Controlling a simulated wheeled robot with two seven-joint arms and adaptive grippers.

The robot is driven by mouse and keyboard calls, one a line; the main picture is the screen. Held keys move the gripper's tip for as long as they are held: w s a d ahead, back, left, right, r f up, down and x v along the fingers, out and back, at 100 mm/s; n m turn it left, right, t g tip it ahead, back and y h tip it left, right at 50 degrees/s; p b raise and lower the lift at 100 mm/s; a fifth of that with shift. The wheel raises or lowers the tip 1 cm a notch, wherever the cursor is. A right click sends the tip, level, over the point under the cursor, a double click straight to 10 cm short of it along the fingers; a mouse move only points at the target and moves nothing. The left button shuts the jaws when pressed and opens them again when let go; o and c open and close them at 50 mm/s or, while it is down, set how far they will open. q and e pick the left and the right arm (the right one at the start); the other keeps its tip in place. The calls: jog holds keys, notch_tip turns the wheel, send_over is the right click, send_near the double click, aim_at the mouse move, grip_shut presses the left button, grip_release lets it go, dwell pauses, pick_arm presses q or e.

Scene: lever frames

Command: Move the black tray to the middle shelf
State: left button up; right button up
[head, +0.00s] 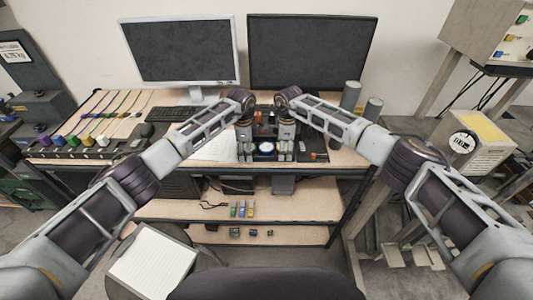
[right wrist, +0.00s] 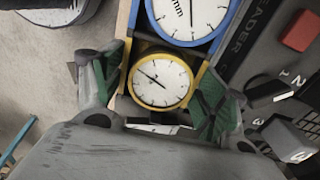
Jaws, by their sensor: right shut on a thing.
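A dark object (head: 265,130), which may be the black tray, sits between my two grippers at the desk's front edge; its outline is mostly hidden. A blue-rimmed dial (head: 265,148) is in front of it and shows large in the right wrist view (right wrist: 190,14). My right gripper (head: 284,155) has its green-padded fingers on both sides of a yellow-rimmed dial (right wrist: 160,80) and is shut on it. My left gripper (head: 246,155) points down left of the blue dial; its jaw state is unclear. The middle shelf (head: 290,203) is below the desk top.
Several small coloured blocks (head: 242,209) stand on the middle shelf, with free room to their right. A dark reader panel (right wrist: 245,50) lies beside the dials. Two monitors (head: 312,52) stand behind. A chair (head: 265,284) is in front.

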pick_arm(q)
jog(key=shift+r, duration=0.2)
pick_arm(e)
jog(key=shift+w+r, duration=0.1)
jog(key=shift+r, duration=0.15)
pick_arm(q)
jog(key=shift+r+p, duration=2.2)
jog(key=shift+p, duration=0.25)
pick_arm(e)
jog(key=shift+r, duration=2.2)
pick_arm(q)
jog(key=shift+r, duration=0.1)
jog(key=shift+s, duration=0.15)
